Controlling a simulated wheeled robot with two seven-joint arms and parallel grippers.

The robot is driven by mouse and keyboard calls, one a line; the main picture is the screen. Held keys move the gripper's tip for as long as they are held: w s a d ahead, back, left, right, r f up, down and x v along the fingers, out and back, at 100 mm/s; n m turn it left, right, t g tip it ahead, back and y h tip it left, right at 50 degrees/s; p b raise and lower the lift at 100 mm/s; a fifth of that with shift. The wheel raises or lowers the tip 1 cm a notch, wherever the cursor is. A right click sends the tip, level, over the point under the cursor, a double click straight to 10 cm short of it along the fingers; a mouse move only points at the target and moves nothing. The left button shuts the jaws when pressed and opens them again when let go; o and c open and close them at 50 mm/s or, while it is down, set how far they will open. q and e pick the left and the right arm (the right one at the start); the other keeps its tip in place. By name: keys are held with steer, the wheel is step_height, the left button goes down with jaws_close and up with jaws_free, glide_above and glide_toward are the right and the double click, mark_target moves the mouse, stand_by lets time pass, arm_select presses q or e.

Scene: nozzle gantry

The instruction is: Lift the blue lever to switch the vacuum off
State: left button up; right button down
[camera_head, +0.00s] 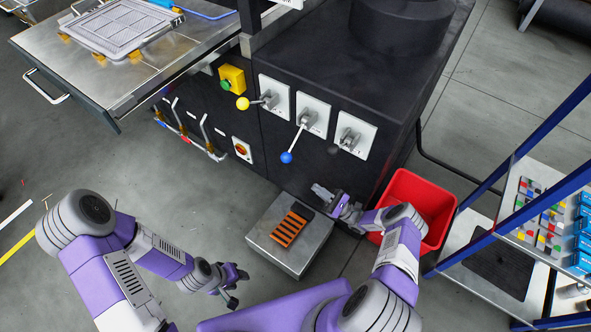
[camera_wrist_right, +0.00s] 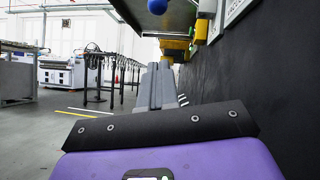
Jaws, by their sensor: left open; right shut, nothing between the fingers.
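The blue lever (camera_head: 294,143) has a blue ball knob on a metal rod and hangs down to the left from the middle white plate on the black machine front. Its blue ball (camera_wrist_right: 157,6) also shows at the top edge of the right wrist view, above the fingers. My right gripper (camera_head: 322,193) is shut and empty. It is below and slightly right of the blue ball in the head view, apart from it. My left gripper (camera_head: 234,290) is open and empty, low over the floor at the lower middle.
A yellow-knobbed lever (camera_head: 254,103) is left of the blue one and a black-knobbed lever (camera_head: 344,142) is right. A grey box with an orange slotted top (camera_head: 284,255) stands below. A red bin (camera_head: 425,195) and blue-framed rack (camera_head: 480,238) stand at right.

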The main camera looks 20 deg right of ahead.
steer(key=shift+d, duration=0.1)
steer(key=s+r+x, duration=0.1)
steer(key=r+x, duration=0.1)
steer(key=x, duration=1.1)
steer(key=shift+s+d+r, duration=0.15)
steer(key=shift+s+d, duration=0.2)
steer(key=shift+s, duration=0.05)
